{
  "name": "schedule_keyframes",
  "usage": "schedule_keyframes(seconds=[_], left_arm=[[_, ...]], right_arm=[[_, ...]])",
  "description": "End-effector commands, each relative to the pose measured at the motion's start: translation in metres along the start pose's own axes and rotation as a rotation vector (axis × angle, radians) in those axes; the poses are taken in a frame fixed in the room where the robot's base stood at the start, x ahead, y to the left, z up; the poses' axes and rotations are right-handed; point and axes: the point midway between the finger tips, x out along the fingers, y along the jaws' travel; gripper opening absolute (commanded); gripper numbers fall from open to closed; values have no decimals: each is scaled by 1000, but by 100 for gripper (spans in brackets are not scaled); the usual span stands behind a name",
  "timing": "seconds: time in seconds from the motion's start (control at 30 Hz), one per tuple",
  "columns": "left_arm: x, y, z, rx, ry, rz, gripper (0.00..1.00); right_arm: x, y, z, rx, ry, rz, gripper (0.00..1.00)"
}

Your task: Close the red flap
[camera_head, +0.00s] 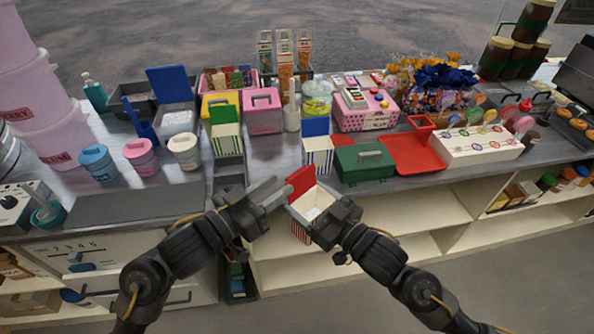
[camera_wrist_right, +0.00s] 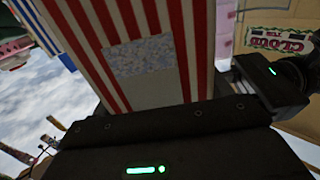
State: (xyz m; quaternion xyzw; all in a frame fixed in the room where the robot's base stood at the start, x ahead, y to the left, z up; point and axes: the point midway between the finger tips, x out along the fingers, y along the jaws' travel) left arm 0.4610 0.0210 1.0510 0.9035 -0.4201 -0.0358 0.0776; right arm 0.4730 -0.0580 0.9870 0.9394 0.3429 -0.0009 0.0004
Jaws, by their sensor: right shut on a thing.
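The red flap (camera_head: 300,182) stands raised at the back left edge of a red-and-white striped box (camera_head: 298,229). The box is open at the top and its pale inside shows in the head view. My right gripper (camera_head: 322,214) is shut on this box and holds it in front of the counter edge. The striped box fills the upper middle of the right wrist view (camera_wrist_right: 185,50), with a grey speckled patch on its side. My left gripper (camera_head: 280,192) is just left of the flap, its two grey fingers apart and nothing seen between them. Whether a finger touches the flap is unclear.
The counter behind holds a blue-striped box with a blue flap (camera_head: 317,150), a green box (camera_head: 364,162), a red tray (camera_head: 413,153) and a green-striped box (camera_head: 226,138). Buckets stand at the left. Open shelves (camera_head: 400,218) lie below the counter.

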Motion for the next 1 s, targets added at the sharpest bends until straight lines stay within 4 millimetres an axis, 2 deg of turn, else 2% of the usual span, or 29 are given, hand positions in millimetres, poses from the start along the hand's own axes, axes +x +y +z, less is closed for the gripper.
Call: schedule_keyframes(seconds=[0.1, 0.33, 0.5, 0.77, 1.0], left_arm=[[25, 0, -1, -4, 1, 0, 35], [57, 0, -1, -2, 1, 0, 35], [67, 0, 0, 0, 0, 0, 35], [68, 0, 0, 0, -1, 0, 35], [68, 0, 0, 0, -1, -1, 6]], right_arm=[[0, 0, 0, 0, 1, 0, 44], [0, 0, 0, 0, 1, 0, 44], [0, 0, 0, 0, 1, 0, 44], [0, 0, 0, 0, 1, 0, 44], [0, 0, 0, 0, 1, 0, 44]])
